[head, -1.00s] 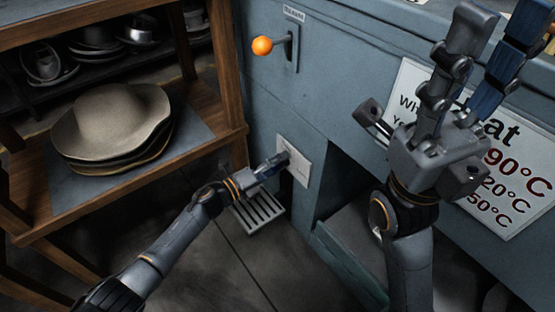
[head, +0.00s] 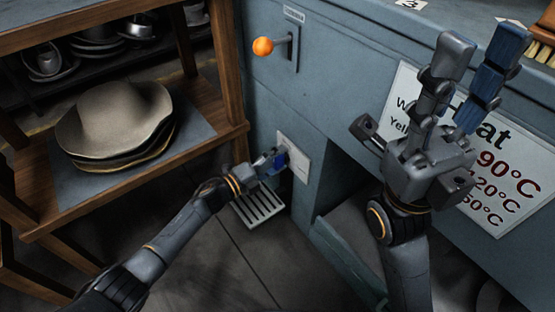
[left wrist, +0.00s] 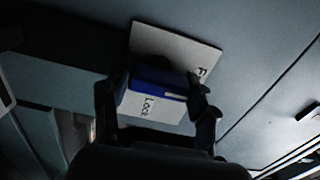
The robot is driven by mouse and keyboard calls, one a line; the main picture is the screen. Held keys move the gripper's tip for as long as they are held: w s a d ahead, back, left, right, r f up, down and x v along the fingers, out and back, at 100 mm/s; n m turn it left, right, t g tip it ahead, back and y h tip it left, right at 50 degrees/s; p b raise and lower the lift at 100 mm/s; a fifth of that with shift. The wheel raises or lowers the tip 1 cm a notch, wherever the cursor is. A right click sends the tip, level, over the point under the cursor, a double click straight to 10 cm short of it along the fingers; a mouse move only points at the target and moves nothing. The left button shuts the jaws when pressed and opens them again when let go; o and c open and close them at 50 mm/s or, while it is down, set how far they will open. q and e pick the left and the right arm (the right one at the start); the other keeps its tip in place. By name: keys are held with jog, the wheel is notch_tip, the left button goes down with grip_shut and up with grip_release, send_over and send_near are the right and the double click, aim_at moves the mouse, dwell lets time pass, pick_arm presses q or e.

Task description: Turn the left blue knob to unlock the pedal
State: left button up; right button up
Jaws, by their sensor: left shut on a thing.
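The blue knob (left wrist: 158,80) sits on a pale label plate (left wrist: 178,42) with the word "Lock" in the left wrist view. The plate also shows on the machine front in the head view (head: 297,158). My left gripper (left wrist: 160,95) is at the knob, its fingers on both sides of it and shut on it. In the head view my left gripper (head: 274,161) covers most of the knob. The slatted metal pedal (head: 260,208) is low on the floor below it. My right gripper (head: 463,95) is raised in front of the machine, its fingers apart and empty.
An orange ball-topped lever (head: 263,46) sticks out above the plate. A wooden rack (head: 130,185) with stacked hats (head: 115,118) stands at the left. A white heat sign (head: 500,215) is behind my right gripper. A dark opening (head: 345,185) is right of the plate.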

pick_arm(q)
jog(key=o, duration=1.2)
jog(key=shift+c, duration=0.2)
jog(key=v, duration=1.2)
